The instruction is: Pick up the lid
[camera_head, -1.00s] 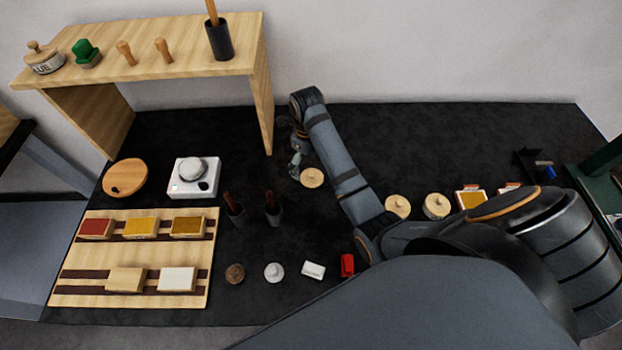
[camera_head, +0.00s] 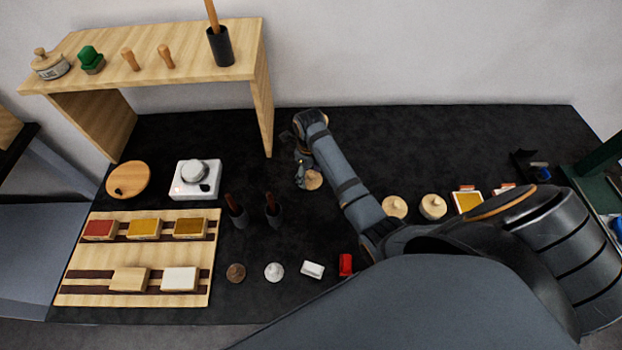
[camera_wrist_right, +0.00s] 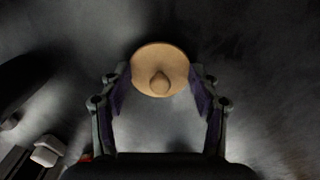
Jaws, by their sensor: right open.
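A round wooden lid with a small knob (camera_head: 315,180) lies on the black table, partly hidden by my right gripper. In the right wrist view the lid (camera_wrist_right: 160,70) sits centred just beyond the fingertips, its knob facing the camera. My right gripper (camera_head: 302,180) is open and empty beside the lid in the head view. In the right wrist view its two fingers (camera_wrist_right: 160,92) stand wide apart on either side of the lid's near part. I cannot tell its height above the lid. My left gripper is not in view.
Two wooden-topped round pieces (camera_head: 395,207) (camera_head: 433,206) stand right of my forearm. Dark cups with brushes (camera_head: 273,213) stand left of the gripper. A white scale (camera_head: 195,179) and a wooden shelf (camera_head: 150,70) are farther left. The table behind my arm is clear.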

